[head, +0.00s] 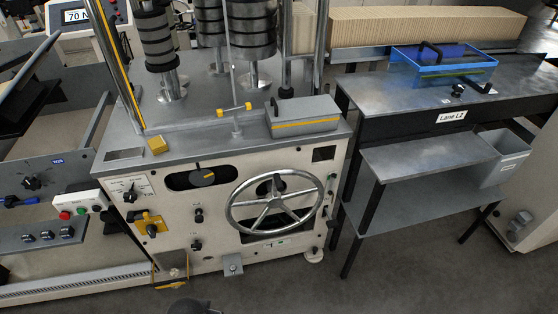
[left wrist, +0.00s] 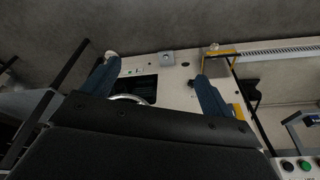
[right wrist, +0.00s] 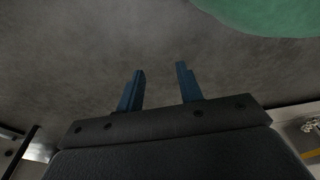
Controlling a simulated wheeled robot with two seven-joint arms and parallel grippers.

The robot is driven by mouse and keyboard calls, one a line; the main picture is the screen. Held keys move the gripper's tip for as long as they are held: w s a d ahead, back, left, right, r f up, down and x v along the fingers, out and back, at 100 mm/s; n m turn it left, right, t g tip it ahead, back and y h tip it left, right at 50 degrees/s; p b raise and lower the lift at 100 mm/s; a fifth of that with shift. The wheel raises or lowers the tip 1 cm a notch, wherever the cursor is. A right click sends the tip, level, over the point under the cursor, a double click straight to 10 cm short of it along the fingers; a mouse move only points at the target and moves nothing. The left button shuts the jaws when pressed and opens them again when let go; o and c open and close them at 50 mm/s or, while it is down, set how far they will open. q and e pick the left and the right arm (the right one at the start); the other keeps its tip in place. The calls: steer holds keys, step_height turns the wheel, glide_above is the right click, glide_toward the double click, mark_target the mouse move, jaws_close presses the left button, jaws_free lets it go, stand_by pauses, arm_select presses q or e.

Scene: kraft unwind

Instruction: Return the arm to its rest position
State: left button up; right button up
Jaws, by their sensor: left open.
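My left gripper (left wrist: 152,72) shows in the left wrist view with its two blue fingers spread wide and nothing between them. Beyond its fingers are the pale front panel of the machine (left wrist: 172,80) and the grey floor. My right gripper (right wrist: 160,70) shows in the right wrist view with its blue fingers apart, closer together than the left ones, and empty. Grey floor lies behind it. Neither gripper can be made out in the head view; a small dark shape at its bottom edge is unclear.
The machine (head: 222,222) has a large handwheel (head: 274,203), knobs and a grey box (head: 303,116) on top. A metal table (head: 385,100) on the right carries a blue clear bin (head: 445,68). A green rounded thing (right wrist: 270,14) shows in the right wrist view. Floor in front is clear.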

arm_select(q)
steer(key=s+f+b, duration=0.1)
steer(key=s+f, duration=0.3)
steer(key=f, duration=1.6)
steer(key=s+d+f+g+b, duration=0.1)
steer(key=s+f, duration=0.3)
steer(key=f, duration=1.6)
steer(key=shift+s+b, duration=0.2)
steer(key=shift+b, duration=0.15)
arm_select(e)
step_height(320, 180, up, 5)
steer(key=w+a, duration=0.2)
steer(key=shift+w+a+r, duration=0.15)
steer(key=shift+w+a, duration=0.1)
steer(key=shift+w, duration=0.05)
arm_select(q)
steer(key=shift+f, duration=0.1)
